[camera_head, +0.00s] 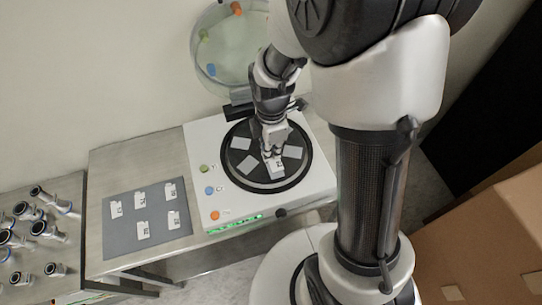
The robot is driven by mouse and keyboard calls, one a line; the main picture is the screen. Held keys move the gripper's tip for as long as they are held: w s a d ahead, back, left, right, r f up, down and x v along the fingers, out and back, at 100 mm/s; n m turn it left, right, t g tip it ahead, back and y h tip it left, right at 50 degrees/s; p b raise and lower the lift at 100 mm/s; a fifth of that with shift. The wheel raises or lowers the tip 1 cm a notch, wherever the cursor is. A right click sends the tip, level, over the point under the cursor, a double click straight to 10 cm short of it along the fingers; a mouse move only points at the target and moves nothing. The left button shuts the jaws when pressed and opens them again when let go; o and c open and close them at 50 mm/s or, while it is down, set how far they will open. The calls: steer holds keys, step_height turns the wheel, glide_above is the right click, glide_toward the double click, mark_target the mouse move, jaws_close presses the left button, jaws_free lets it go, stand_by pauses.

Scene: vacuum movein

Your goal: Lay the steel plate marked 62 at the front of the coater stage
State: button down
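The coater stage is a round black disc (239,177) on a white machine. My gripper (270,152) points down over the front half of the disc. Directly below it is a plate with a white label (276,171), at the front of the stage. The label is too small to read. The fingers reach this plate, but I cannot tell whether they grip it or stand apart from it.
A grey mat (125,238) on the steel table (105,165) holds several labelled pieces. Silver pipe fittings (38,228) stand at the far left. A round glass lid (225,60) with coloured knobs is raised behind the machine. Cardboard boxes (490,240) are at the right.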

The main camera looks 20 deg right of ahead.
mark_target(275, 162)
step_height(275, 162, down, 3)
steer(key=shift+f+b, duration=0.15)
steer(key=shift+b, duration=0.25)
steer(key=c, duration=2.3)
jaws_free()
steer(key=shift+f, duration=0.1)
steer(key=o, duration=0.5)
